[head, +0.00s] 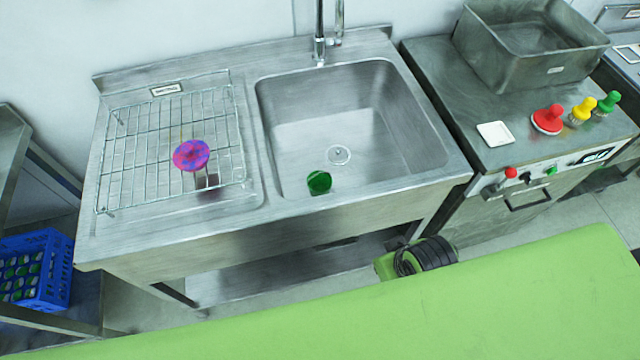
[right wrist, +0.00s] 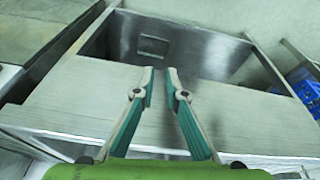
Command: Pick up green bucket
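A small round dark green object (head: 319,182), which looks like the green bucket, lies in the steel sink (head: 410,140) near its front wall. Its full shape is hard to tell from this angle. In the right wrist view, my right gripper (right wrist: 161,72) has its two teal fingers apart with a narrow empty gap between the tips. It points toward a steel surface and a recessed steel basin; no green bucket is visible there. My right gripper is not visible in the head view. My left gripper is not in view.
A wire rack (head: 135,165) left of the sink holds a pink-purple round object (head: 191,155). A tap (head: 319,40) stands behind the sink. On the right are a steel bin (head: 535,65) and red, yellow and green knobbed items (head: 580,112). A blue crate (head: 50,270) stands lower left.

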